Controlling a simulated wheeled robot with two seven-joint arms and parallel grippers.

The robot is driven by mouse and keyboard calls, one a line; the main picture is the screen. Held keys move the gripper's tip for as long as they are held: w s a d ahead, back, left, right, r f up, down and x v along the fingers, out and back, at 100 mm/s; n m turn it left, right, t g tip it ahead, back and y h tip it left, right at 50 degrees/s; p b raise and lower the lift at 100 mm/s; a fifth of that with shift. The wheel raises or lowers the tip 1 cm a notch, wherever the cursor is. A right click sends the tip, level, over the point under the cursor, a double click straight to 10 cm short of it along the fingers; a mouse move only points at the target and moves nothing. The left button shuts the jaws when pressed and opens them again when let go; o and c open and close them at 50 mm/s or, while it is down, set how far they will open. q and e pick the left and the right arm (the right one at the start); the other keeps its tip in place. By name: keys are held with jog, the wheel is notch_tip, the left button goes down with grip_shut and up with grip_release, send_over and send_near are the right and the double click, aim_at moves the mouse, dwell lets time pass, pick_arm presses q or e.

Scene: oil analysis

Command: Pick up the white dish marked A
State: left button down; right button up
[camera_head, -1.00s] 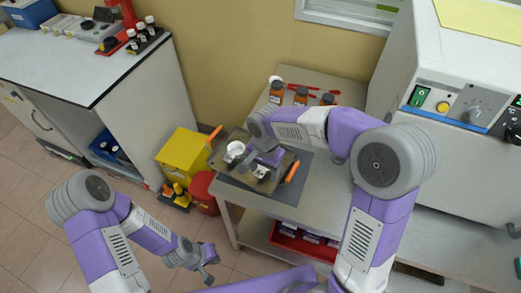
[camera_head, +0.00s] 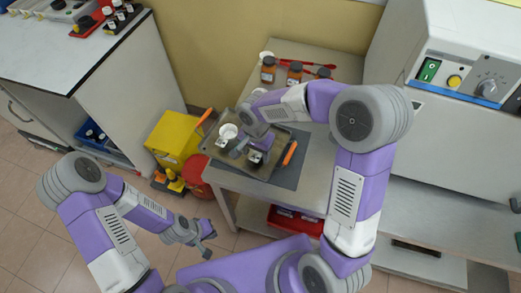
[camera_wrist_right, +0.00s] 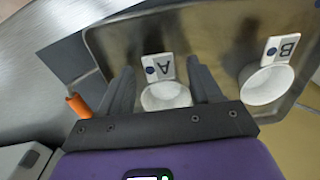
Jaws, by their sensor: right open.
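The white dish marked A (camera_wrist_right: 166,96) is a round white cup with a square tag lettered A. In the right wrist view it sits between the two fingers of my right gripper (camera_wrist_right: 160,65), which is open around it. A second white dish marked B (camera_wrist_right: 266,84) stands to its right in that view. Both dishes stand on a metal tray (camera_wrist_right: 225,26). In the head view my right gripper (camera_head: 248,153) is over the tray and hides most of dish A; dish B (camera_head: 228,131) shows beside it. My left gripper (camera_head: 206,242) is open and empty, away from the table.
The tray lies on a dark mat (camera_head: 288,176) on a grey table (camera_head: 318,165). An orange-handled tool (camera_head: 290,153) lies beside the tray. Brown bottles (camera_head: 294,73) stand behind. A yellow bin (camera_head: 172,137) is left of the table, and a large machine (camera_head: 465,110) is at the right.

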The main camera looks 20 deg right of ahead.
jog(key=shift+r, duration=0.1)
jog(key=c, duration=1.1)
